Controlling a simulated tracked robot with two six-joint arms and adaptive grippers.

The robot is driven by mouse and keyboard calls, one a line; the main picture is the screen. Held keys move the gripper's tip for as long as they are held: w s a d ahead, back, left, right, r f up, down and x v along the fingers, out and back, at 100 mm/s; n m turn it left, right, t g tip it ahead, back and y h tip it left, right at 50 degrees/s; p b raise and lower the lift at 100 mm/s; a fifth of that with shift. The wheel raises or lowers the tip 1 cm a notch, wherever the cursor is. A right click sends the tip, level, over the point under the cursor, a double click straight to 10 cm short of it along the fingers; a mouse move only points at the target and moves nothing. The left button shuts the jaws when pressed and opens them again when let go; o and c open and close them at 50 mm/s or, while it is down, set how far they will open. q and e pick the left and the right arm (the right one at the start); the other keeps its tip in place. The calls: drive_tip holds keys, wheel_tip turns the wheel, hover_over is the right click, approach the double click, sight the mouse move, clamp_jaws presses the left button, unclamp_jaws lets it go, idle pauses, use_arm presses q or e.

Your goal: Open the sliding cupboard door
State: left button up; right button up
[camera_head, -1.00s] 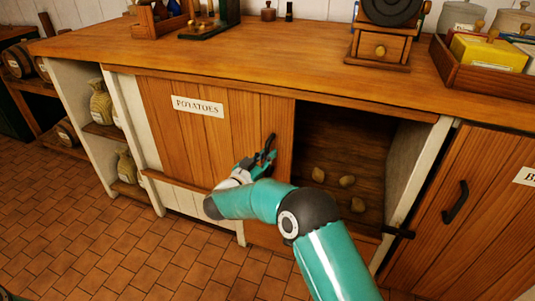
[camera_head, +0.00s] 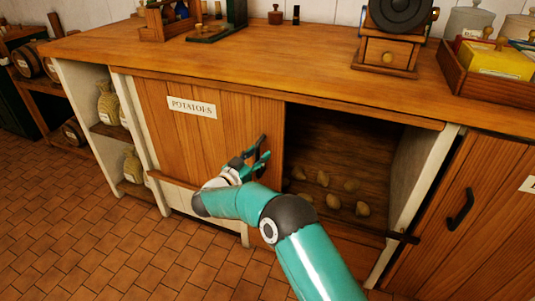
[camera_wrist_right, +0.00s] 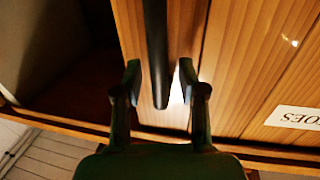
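The sliding cupboard door (camera_head: 215,145) is brown planked wood with a POTATOES label (camera_head: 192,107). It stands left of a dark opening (camera_head: 340,145) that is partly uncovered. Its black vertical handle (camera_head: 260,143) is near its right edge. My right gripper (camera_head: 262,158) is at the handle. In the right wrist view, the handle (camera_wrist_right: 156,50) runs between the two fingers of the right gripper (camera_wrist_right: 159,80), which are apart with a gap on each side. My left gripper is not in view.
Several potatoes (camera_head: 323,178) lie in the opening. A second wooden door with a black handle (camera_head: 459,205) is at the right. The worktop (camera_head: 290,60) above carries a grinder (camera_head: 386,60) and a wooden tray (camera_head: 475,84).

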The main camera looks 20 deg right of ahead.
drive_tip(key=v, duration=1.2)
drive_tip(key=shift+f, duration=0.1)
